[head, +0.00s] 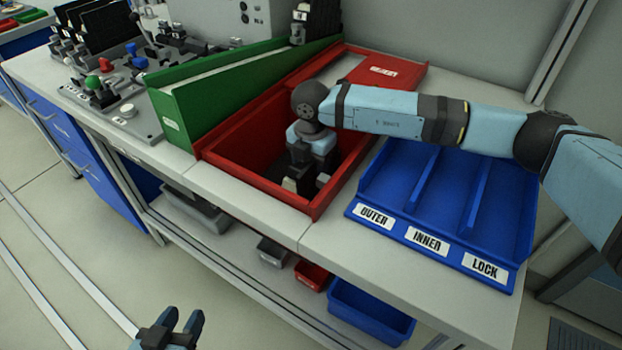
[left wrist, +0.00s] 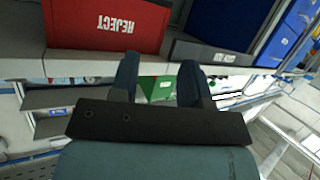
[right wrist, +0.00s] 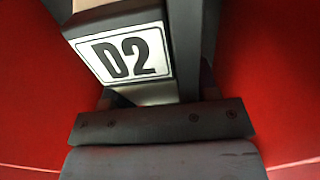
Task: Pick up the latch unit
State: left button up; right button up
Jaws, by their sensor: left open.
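A grey metal unit with a white "D2" label (right wrist: 125,55) fills the middle of the right wrist view, inside a red-walled bin. It appears to be the latch unit. My right gripper (head: 305,184) reaches down into the open red bin (head: 215,150), with the unit at its fingers. A dark finger runs along the unit's right side in the right wrist view; the other finger is mostly hidden, so I cannot tell whether the jaws grip it. In the head view the gripper hides most of the unit. My left gripper (head: 182,320) is open and empty, low in front of the bench.
A blue tray (head: 362,208) labelled OUTER, INNER and LOCK stands right of the red bin. A green-walled bin (head: 205,100) stands to its left. Fixtures (head: 105,90) crowd the far left bench. In the left wrist view, a red REJECT bin (left wrist: 115,28) lies ahead.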

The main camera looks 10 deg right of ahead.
jog(key=c, duration=0.7)
jog(key=shift+c, duration=1)
pick_arm(q)
jog(key=shift+s+d+f, duration=0.15)
jog(key=shift+s+f, duration=0.15)
jog(key=shift+f, duration=0.1)
jog(key=p, duration=0.1)
jog(key=a+f+g+y+p, duration=0.1)
jog(key=p, duration=0.1)
jog(key=shift+s+a+f, duration=0.1)
jog(key=shift+s+a, duration=0.15)
jog(key=shift+s, duration=0.1)
pick_arm(e)
notch_tip(320, 180, up, 20)
